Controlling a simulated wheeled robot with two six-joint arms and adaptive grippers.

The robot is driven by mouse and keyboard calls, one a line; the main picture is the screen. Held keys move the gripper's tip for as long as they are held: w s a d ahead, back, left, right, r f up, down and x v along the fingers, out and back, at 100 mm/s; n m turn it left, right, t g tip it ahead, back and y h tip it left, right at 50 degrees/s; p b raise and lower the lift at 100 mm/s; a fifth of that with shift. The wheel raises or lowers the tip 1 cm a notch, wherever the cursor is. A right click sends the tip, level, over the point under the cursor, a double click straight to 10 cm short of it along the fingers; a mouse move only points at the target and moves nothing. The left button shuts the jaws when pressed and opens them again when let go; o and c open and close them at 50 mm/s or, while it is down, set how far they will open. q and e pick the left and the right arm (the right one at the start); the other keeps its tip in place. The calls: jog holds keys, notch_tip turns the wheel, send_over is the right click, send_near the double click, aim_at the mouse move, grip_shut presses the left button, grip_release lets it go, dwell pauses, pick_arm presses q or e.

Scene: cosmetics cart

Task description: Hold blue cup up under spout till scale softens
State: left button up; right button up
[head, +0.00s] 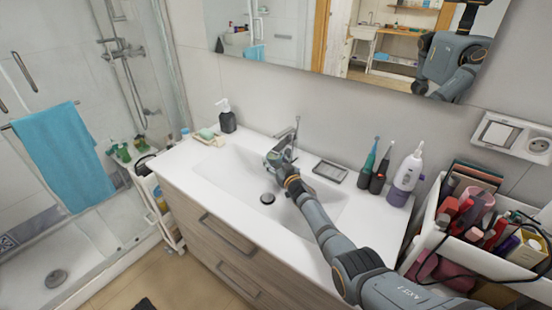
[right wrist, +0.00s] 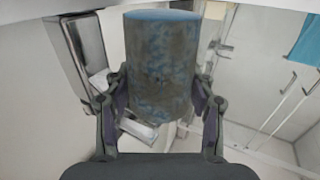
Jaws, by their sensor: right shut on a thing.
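The blue cup (right wrist: 160,65) fills the upper middle of the right wrist view, mottled blue with grey-brown patches. My right gripper (right wrist: 160,100) is shut on it, with one finger on each side. In the head view my right gripper (head: 274,163) is at the faucet (head: 287,143), over the back of the white sink basin (head: 235,172). The cup is mostly hidden there. The chrome faucet body (right wrist: 82,50) stands just left of the cup in the right wrist view. I cannot tell whether the spout's tip is inside the cup. My left gripper is not in view.
A soap dispenser (head: 227,116) and soap dish (head: 207,136) stand left of the faucet. A dark tray (head: 330,171), electric toothbrushes (head: 381,168) and a white-purple flosser (head: 406,176) stand right. A cosmetics cart (head: 423,215) is at far right. The basin's front is clear.

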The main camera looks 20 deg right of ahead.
aim_at(271, 174)
dwell(0.5)
jog(key=shift+f+b, duration=0.8)
jog(key=shift+b, duration=0.05)
jog(key=shift+f+b, duration=0.35)
jog(key=shift+f, duration=0.05)
jog(key=shift+s+a+r+p, duration=0.1)
jog(key=shift+s+a+p, duration=0.65)
jog(key=shift+a, duration=0.15)
jog(key=s+a+p, duration=0.2)
jog(key=s+a, duration=0.1)
jog(key=a, duration=0.2)
jog(key=shift+s+a, duration=0.2)
jog(key=shift+s, duration=0.2)
jog(key=shift+p, duration=0.3)
